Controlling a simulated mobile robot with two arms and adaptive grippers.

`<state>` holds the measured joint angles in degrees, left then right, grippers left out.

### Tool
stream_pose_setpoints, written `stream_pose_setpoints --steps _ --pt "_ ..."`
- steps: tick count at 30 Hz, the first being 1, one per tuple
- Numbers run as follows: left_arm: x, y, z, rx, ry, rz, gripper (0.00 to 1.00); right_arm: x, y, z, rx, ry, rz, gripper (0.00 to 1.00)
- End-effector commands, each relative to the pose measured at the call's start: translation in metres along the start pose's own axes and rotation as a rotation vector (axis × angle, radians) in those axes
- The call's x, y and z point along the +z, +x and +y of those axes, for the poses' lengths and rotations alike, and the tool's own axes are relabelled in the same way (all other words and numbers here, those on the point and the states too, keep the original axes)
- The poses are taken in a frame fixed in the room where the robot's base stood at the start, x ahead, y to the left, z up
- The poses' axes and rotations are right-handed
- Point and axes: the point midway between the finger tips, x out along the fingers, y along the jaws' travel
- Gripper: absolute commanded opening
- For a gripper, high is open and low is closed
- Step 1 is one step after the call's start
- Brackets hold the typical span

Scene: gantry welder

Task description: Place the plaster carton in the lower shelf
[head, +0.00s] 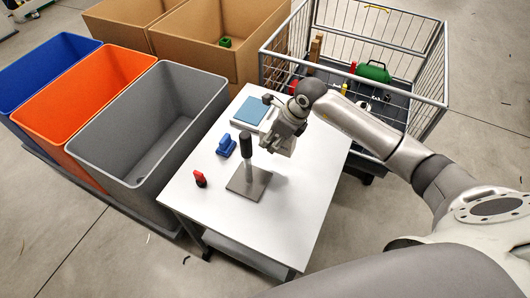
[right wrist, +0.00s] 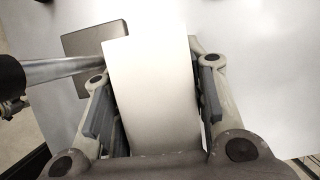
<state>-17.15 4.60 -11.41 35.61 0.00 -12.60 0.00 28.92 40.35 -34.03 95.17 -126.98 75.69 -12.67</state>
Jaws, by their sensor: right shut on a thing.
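A pale, plain box, which looks like the plaster carton (right wrist: 152,95), is between the two fingers of my right gripper (head: 285,138). In the right wrist view the fingers press on both sides of it. In the head view the carton's pale end (head: 283,148) shows just below the gripper, over the white table (head: 305,200). I cannot tell whether it touches the tabletop. The lower shelf (head: 240,250) shows only as a grey strip under the table's front edge; most of it is hidden. My left gripper is not in view.
A post on a flat base (head: 245,183) stands close to the carton. A blue clamp-like object (head: 226,146), a small red object (head: 200,179) and a scale (head: 251,112) are on the table. Bins (head: 140,130) stand left, a wire cart (head: 425,110) behind right. The table's front right is clear.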

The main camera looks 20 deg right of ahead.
Motion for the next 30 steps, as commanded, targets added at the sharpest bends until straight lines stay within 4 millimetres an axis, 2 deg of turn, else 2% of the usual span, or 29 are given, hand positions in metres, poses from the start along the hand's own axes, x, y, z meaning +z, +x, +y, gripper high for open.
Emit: stream_pose_setpoints --steps 1,6,16,19,24,30 --pt "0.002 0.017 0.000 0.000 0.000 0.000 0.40 -0.002 0.019 -0.002 0.001 0.001 0.002 0.16" --pt "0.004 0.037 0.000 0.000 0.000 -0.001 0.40 0.005 0.043 -0.010 0.001 0.000 0.002 0.16" --pt "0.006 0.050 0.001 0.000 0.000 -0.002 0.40 0.010 0.058 -0.015 0.000 -0.001 0.003 0.16" --pt "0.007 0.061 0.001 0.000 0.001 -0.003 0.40 0.011 0.070 -0.018 0.001 -0.001 0.004 0.16" --pt "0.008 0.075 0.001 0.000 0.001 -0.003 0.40 0.000 0.091 -0.017 0.001 0.000 0.004 0.16" --pt "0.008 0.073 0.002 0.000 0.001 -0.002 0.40 0.001 0.089 -0.018 0.000 -0.001 0.004 0.16"
